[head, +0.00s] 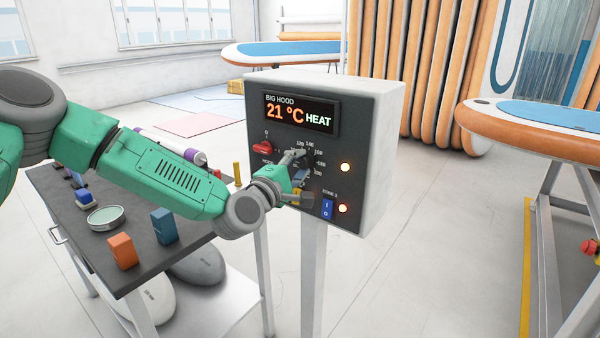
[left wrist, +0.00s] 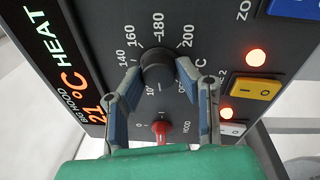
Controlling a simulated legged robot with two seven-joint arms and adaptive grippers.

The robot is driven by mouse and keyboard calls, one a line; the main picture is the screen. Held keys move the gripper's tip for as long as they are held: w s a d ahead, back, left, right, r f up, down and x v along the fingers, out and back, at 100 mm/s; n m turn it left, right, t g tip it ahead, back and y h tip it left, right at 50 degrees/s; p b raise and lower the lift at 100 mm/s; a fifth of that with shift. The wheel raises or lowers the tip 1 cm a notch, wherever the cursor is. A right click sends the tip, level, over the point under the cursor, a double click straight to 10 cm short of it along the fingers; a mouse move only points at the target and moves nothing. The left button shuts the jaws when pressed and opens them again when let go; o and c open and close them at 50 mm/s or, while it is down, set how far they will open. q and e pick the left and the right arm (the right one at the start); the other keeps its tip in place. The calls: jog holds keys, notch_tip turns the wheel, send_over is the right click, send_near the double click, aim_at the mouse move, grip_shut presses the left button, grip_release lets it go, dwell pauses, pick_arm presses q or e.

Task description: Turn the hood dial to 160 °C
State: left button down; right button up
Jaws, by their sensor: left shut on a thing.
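The hood dial is a round black knob, showing in the left wrist view (left wrist: 157,68) inside a ring of white numbers; 140, 160, 180 and 200 can be read. My left gripper (head: 300,175) is at the control box front, its fingers around the dial and shut on it; in the left wrist view (left wrist: 168,78) a finger stands on each side. The dial is mostly hidden by the gripper in the head view, and I cannot tell where its pointer stands. The display (head: 300,114) reads 21 °C HEAT. My right gripper is not in view.
A red hood knob (head: 263,147) sits left of the dial. A dark table (head: 71,225) with small blocks and a round tin stands left.

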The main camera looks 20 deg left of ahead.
pick_arm(q)
jog(key=m, duration=0.2)
jog(key=m+b, duration=0.1)
jog(key=m, duration=0.1)
jog(key=shift+f+h, duration=0.3)
jog(key=shift+f, duration=0.05)
jog(key=m+b, duration=0.1)
jog(key=m, duration=0.3)
jog(key=shift+s+h+b, duration=0.1)
jog(key=shift+h+b, duration=0.25)
jog(key=shift+h, duration=0.05)
jog(key=m, duration=0.4)
jog(key=shift+f+h+b, duration=0.1)
jog(key=shift+h+b, duration=0.2)
jog(key=shift+b, duration=0.1)
jog(key=m, duration=0.4)
jog(key=shift+h+b, duration=0.3)
jog(key=shift+b, duration=0.05)
jog(key=m+g, duration=0.1)
jog(key=m, duration=0.3)
jog(key=m+h+b, duration=0.1)
jog(key=m, duration=0.3)
jog(key=m+g+b, duration=0.1)
jog(key=m, duration=0.3)
jog(key=shift+a, duration=0.1)
jog(key=shift+r+m+b, duration=0.2)
jog(key=shift+m+b, duration=0.2)
jog(key=shift+m, duration=1.3)
